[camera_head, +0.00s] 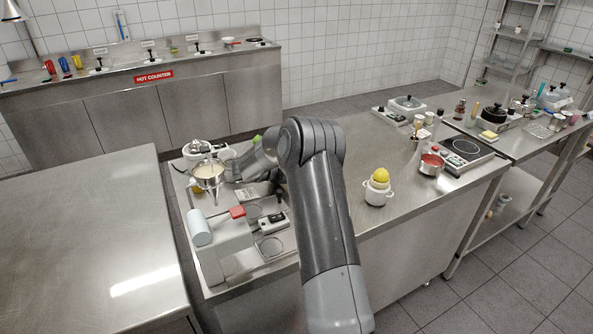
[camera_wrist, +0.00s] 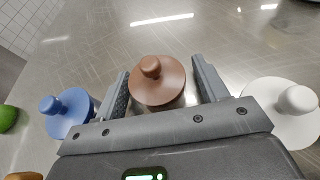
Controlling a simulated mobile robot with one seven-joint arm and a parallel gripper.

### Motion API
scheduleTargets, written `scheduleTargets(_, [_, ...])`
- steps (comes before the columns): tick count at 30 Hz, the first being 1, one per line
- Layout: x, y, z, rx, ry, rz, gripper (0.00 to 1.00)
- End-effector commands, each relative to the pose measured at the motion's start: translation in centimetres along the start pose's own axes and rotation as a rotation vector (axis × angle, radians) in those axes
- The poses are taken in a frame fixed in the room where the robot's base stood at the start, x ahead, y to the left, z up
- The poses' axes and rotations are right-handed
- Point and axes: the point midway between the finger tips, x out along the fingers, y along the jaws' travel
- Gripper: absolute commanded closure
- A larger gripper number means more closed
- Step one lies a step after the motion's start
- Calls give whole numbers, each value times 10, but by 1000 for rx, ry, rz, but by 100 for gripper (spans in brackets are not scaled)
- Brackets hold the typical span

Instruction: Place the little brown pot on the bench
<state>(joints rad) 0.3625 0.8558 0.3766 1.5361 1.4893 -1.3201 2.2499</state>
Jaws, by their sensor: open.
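The little brown pot (camera_wrist: 165,91) shows in the wrist view with a round brown lid and knob. It stands between the two fingers of my gripper (camera_wrist: 161,66). The fingers are open, one on each side of the pot, and a gap shows on its right side. Contact on the left side is hard to judge. In the head view my arm hides the pot and the fingers. The pot's surface in the wrist view is a brushed steel bench top (camera_wrist: 225,30). In the head view, my arm reaches over the middle steel bench (camera_head: 345,165).
A blue-lidded pot (camera_wrist: 68,112) stands left of the brown one, and a white-lidded pot (camera_wrist: 290,112) stands right. A green round item (camera_wrist: 7,117) is at the far left. The left steel bench (camera_head: 80,230) is bare.

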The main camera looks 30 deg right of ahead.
Motion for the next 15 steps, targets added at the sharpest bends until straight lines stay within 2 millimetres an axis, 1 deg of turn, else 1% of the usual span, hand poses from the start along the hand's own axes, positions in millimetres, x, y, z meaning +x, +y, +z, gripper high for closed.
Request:
scheduleTargets(2, [-1,0,3,1,0,0,34])
scheduleTargets(5, [-11,1,3,0,0,2,34])
scheduleTargets(9, [-36,0,5,0,-1,2,34])
scheduleTargets(12, [-42,-1,28,4,-2,1,34])
scheduleTargets(15, [-48,-1,44,3,-2,2,34])
